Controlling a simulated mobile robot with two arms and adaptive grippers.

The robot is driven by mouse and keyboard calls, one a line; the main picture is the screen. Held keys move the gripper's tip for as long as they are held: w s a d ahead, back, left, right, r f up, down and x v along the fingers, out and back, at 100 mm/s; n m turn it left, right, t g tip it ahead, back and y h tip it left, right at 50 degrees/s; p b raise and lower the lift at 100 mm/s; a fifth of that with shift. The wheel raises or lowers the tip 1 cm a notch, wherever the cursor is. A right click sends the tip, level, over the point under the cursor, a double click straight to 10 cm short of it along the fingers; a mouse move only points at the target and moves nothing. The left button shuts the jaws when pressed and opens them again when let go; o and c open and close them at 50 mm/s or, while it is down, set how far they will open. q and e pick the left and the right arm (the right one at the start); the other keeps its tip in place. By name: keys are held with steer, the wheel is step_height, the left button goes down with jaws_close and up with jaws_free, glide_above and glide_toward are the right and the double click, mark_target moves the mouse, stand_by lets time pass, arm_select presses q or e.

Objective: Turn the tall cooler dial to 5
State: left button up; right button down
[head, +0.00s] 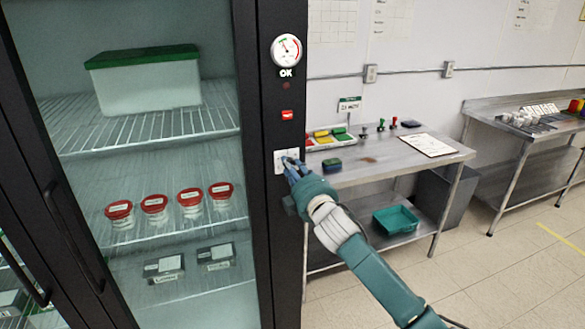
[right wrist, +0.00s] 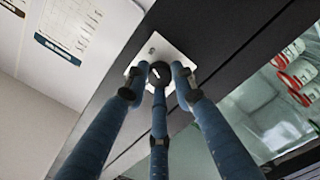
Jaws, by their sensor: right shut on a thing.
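The tall cooler (head: 268,215) has a black frame and a glass door. Its dial sits on a white plate (head: 281,167) on the right post, below a round gauge (head: 286,50) and an "OK" sign. My right gripper (head: 287,164) is at the plate in the head view, its fingers covering the dial. In the right wrist view, the black dial (right wrist: 158,74) with a small white mark is between the gripper's blue fingers (right wrist: 160,80), which are shut on it. The numbers around the dial are too small or hidden to read. My left gripper is not in view.
Behind the glass are a green-lidded box (head: 145,80), red-lidded tubs (head: 190,196) and dark packs (head: 163,267). To the right stands a steel table (head: 375,172) with a clipboard, stamps and a tray. A teal bin (head: 395,219) is on its lower shelf. The floor at right is clear.

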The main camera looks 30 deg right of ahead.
steer(key=shift+a+f+m, duration=0.2)
steer(key=shift+m, duration=0.4)
steer(key=c, duration=1.4)
jaws_free()
steer(key=shift+r, duration=0.15)
steer(key=shift+c, duration=0.2)
steer(key=v, duration=1.2)
